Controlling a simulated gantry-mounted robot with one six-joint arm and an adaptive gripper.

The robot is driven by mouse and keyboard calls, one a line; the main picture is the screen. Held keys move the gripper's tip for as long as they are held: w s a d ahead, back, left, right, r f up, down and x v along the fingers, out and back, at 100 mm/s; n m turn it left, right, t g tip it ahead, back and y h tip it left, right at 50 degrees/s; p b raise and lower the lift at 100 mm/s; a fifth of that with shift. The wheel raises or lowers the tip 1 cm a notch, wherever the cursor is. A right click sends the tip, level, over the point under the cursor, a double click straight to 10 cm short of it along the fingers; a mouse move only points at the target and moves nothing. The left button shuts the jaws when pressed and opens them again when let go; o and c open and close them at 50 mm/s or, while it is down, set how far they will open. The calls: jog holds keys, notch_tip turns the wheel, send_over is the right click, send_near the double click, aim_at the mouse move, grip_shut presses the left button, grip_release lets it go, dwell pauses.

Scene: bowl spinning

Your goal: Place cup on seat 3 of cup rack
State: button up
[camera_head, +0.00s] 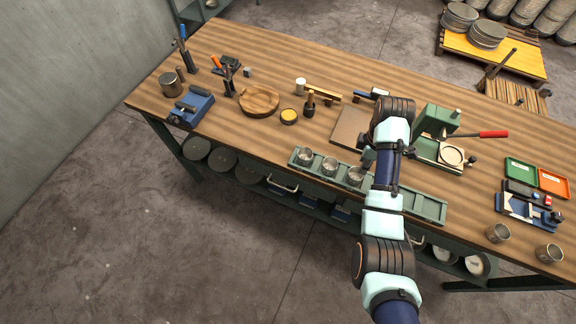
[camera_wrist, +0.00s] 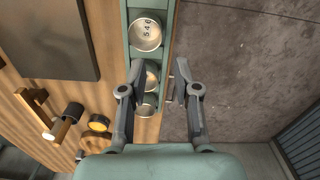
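The cup rack (camera_head: 430,207) is a long green tray along the front edge of the bench. Three metal cups stand in it toward its left end: the left cup (camera_head: 305,155), the middle cup (camera_head: 329,165) and the right cup (camera_head: 355,174). The right cup also shows in the wrist view (camera_wrist: 145,34), with dark marks inside. My gripper (camera_wrist: 157,78) is open with its fingers apart, above the rack's front edge; nothing is clearly held. My arm hides part of the rack in the head view. Two more metal cups (camera_head: 497,232) (camera_head: 548,252) stand at the front right.
A green press with a red handle (camera_head: 490,134) stands behind the rack. A brown board (camera_head: 350,127) lies beside it. A wooden bowl (camera_head: 259,100), a yellow tin (camera_head: 289,116) and a blue vise (camera_head: 190,108) are on the left. Green and orange trays (camera_head: 553,181) lie at the right.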

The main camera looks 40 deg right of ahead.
jog(key=w+a+r+m+t+h, duration=0.1)
jog(key=w+a+r+m+t, duration=0.15)
jog(key=w+a, duration=0.6)
jog(key=w+a+r+m+t+h, duration=0.1)
jog(key=w+a+r+t+h, duration=0.2)
jog(key=a, duration=1)
jog(key=s+a+r+m+t+y, duration=0.1)
jog(key=s+a+r+t+y, duration=0.1)
jog(key=a+r, duration=0.4)
jog(key=s+a+r+m+t+y, duration=0.2)
jog(key=a+r+t, duration=0.3)
jog(key=a, duration=0.9)
jog(key=shift+s+a+r, duration=0.25)
jog(key=shift+a+r, duration=0.05)
jog(key=shift+r, duration=0.4)
